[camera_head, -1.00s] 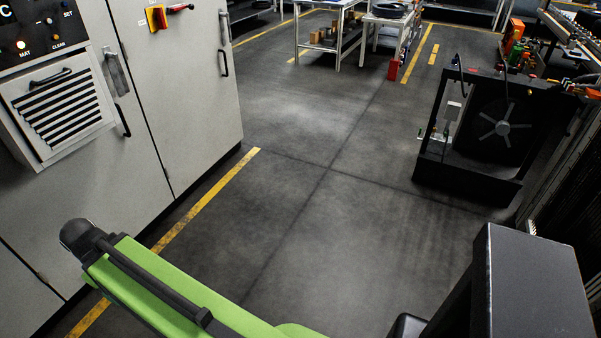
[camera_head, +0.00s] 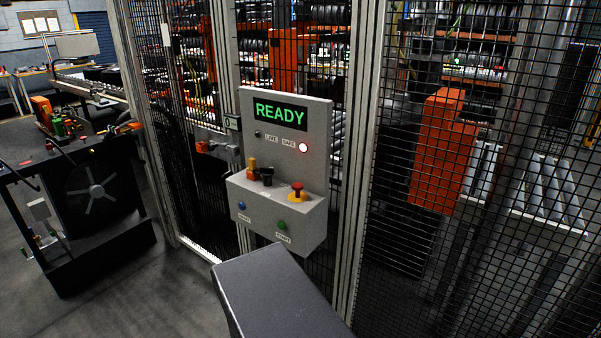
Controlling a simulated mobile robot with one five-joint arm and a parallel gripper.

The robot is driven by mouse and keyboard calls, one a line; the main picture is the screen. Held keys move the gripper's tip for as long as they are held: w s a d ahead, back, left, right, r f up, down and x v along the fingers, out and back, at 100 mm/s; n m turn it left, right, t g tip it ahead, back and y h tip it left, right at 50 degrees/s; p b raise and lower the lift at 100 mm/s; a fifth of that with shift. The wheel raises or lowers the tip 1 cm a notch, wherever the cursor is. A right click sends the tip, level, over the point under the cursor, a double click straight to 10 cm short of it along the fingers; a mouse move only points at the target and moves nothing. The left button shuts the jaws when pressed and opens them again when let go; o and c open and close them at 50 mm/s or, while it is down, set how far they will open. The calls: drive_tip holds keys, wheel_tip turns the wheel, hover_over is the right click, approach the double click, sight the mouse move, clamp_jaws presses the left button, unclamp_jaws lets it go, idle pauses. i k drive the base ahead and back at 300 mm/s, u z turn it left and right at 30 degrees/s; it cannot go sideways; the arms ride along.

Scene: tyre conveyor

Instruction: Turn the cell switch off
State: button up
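A grey control box (camera_head: 319,120) hangs on the fence posts in the middle of the view. Its display (camera_head: 280,114) reads READY in green. Below it the lamp (camera_head: 303,148) by the label SAFE is lit, and the lamp (camera_head: 257,134) by LIVE is dark. I cannot tell which control is the cell switch. My gripper is not in view.
Black mesh fencing (camera_head: 450,230) runs on both sides of the box, with an orange machine (camera_head: 440,150) and rollers (camera_head: 545,185) behind it. A dark cart (camera_head: 95,255) with a fan stands at the left. Open floor (camera_head: 175,300) lies between cart and fence.

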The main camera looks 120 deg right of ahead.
sight(265, 172)
drive_tip(key=z, duration=0.25)
drive_tip(key=k, duration=1.85)
drive_tip(key=u, duration=0.2)
